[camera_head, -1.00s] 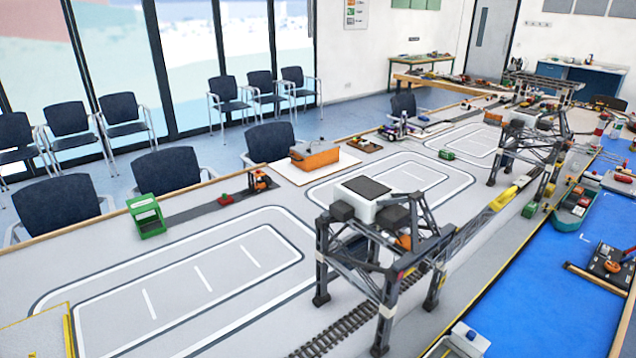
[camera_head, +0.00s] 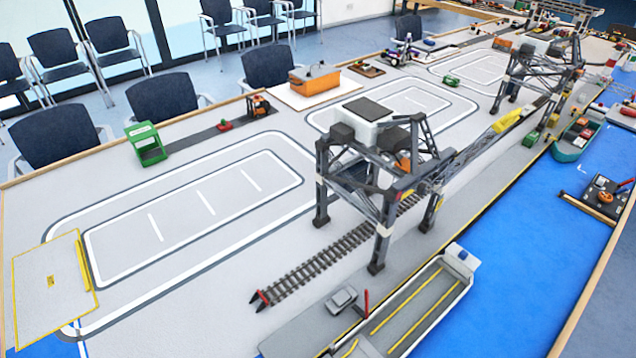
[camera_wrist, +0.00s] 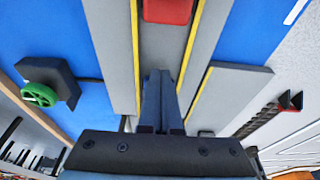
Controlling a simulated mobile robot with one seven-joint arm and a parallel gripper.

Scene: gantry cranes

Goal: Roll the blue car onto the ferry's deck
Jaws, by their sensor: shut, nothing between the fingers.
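The ferry (camera_head: 462,262) lies at the bottom of the head view, with a grey deck marked by yellow lines, and its near end is cut off. In the wrist view, my gripper (camera_wrist: 163,78) is shut and empty over a grey surface with two yellow lines, seemingly the ferry's deck (camera_wrist: 190,60). A red block-like thing (camera_wrist: 168,10) is ahead of the fingertips between the lines, cut off by the picture edge. I see no car that is clearly blue. My gripper is outside the head view.
A thin red post (camera_head: 366,303) stands between the grey car and the ferry. A gantry crane (camera_head: 375,175) straddles the rail track (camera_head: 320,262). A yellow-edged panel (camera_head: 50,290) lies at the left. A dark block with a green wheel (camera_wrist: 40,95) is at the wrist view's left.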

